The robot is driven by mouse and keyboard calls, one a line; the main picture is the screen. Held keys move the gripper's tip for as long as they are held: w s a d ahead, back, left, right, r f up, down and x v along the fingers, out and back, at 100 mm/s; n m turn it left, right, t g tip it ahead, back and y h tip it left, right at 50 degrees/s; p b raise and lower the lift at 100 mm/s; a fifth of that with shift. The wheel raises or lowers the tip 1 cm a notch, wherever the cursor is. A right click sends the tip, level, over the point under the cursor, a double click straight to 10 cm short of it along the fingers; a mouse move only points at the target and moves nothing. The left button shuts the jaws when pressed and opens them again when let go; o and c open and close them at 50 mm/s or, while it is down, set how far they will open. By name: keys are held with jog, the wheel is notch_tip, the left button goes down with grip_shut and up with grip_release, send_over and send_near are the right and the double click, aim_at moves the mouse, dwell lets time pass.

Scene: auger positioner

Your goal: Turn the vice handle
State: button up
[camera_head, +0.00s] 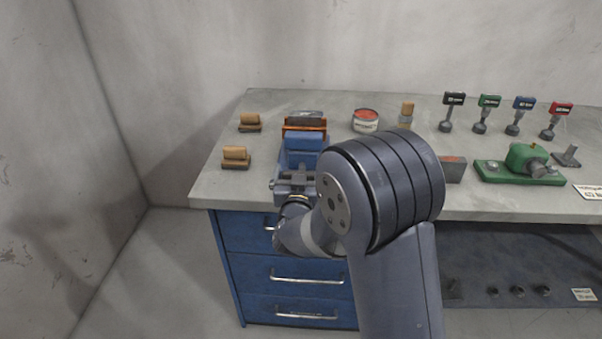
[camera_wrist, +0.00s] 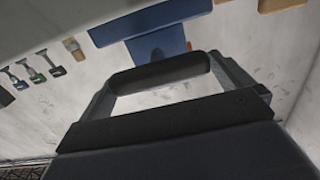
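The blue vice (camera_head: 304,143) with an orange jaw part stands at the front edge of the bench, left of the picture's middle. My gripper (camera_head: 293,180) is just in front of the vice, partly hidden behind my own arm. In the wrist view the blue vice body (camera_wrist: 160,43) lies just beyond my gripper (camera_wrist: 160,88), whose two grey fingers stand apart. A dark rounded bar (camera_wrist: 158,73) spans between the fingers; I cannot tell whether it is the vice handle or touches them. In the head view the handle cannot be made out.
Two wooden blocks (camera_head: 236,156) lie left of the vice. A green device (camera_head: 523,163) and several coloured stands (camera_head: 486,112) are to the right. Blue drawers (camera_head: 300,277) with metal handles are below the bench. The floor at left is clear.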

jog(key=c, duration=0.7)
jog(key=shift+o, duration=0.2)
jog(key=shift+f+b, duration=0.1)
jog(key=shift+b, duration=0.4)
jog(key=m+b, duration=0.2)
jog(key=b, duration=0.1)
jog(key=m+b, duration=0.1)
jog(key=b, duration=0.1)
jog(key=shift+d+f+m, duration=0.15)
jog(key=shift+f+m, duration=0.1)
jog(key=shift+m, duration=0.15)
jog(key=m+b, duration=0.3)
jog(key=b, duration=0.1)
jog(key=shift+d+m+b, duration=0.15)
jog(key=shift+m+b, duration=0.15)
jog(key=m+b, duration=0.3)
jog(key=shift+d+r, duration=0.1)
jog(key=shift+m, duration=0.3)
jog(key=o, duration=0.7)
